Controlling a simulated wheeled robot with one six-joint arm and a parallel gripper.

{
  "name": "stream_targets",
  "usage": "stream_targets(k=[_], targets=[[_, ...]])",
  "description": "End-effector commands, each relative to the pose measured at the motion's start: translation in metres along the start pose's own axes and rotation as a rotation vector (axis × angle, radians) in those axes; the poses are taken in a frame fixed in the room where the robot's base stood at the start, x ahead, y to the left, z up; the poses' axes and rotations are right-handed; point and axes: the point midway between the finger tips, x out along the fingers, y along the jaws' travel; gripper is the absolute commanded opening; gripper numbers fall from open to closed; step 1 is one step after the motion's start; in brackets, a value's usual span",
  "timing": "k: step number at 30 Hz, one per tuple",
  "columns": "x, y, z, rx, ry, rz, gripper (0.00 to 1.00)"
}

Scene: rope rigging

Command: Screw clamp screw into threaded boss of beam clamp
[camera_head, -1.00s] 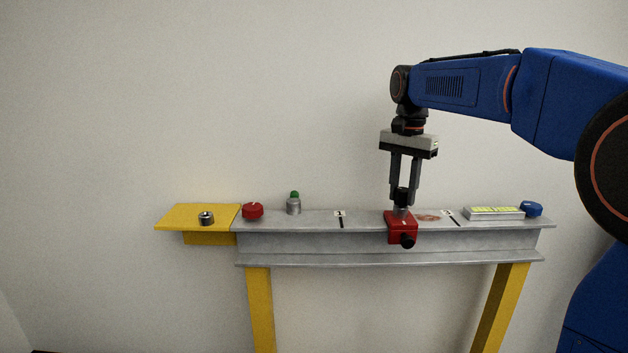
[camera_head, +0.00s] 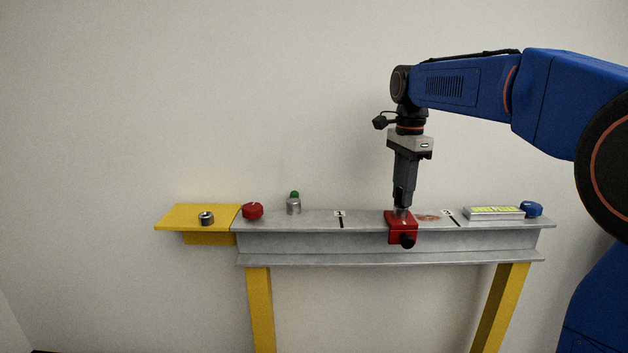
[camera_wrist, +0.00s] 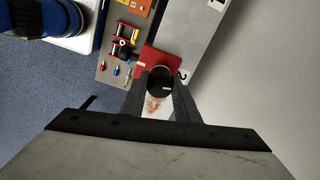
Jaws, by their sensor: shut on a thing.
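The red beam clamp (camera_head: 395,228) sits on the grey beam's top flange, right of the middle. Its red body also shows in the wrist view (camera_wrist: 157,62). A black knob (camera_head: 407,241) sticks out at its front. My gripper (camera_head: 402,204) points straight down over the clamp, shut on the black head of the clamp screw (camera_wrist: 160,84). The head lies between the two fingers in the wrist view. The screw stands upright over the clamp's silvery boss (camera_head: 401,212). The fingers hide most of the screw, so I cannot tell how deep it sits.
The grey beam (camera_head: 300,243) stands on yellow legs. On it are a red knob (camera_head: 252,211), a green-topped metal cylinder (camera_head: 294,204), a labelled block (camera_head: 493,213) and a blue knob (camera_head: 531,209). A nut-like ring (camera_head: 206,218) lies on the yellow shelf (camera_head: 180,215) at left.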

Motion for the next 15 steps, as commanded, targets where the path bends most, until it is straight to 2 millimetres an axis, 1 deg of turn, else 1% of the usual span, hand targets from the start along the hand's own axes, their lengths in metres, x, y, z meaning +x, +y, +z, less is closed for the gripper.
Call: stream_targets(k=[3, 6, 10, 15], targets=[[-0.0008, -0.0002, -0.0001, 0.116, 0.000, -0.002, 0.00], [-0.0009, -0.0002, -0.0001, 0.191, 0.000, -0.002, 0.00], [-0.0009, -0.0002, -0.0001, 0.231, 0.000, -0.002, 0.00], [-0.0010, -0.0002, -0.0001, 0.232, 0.000, -0.003, 0.00]])
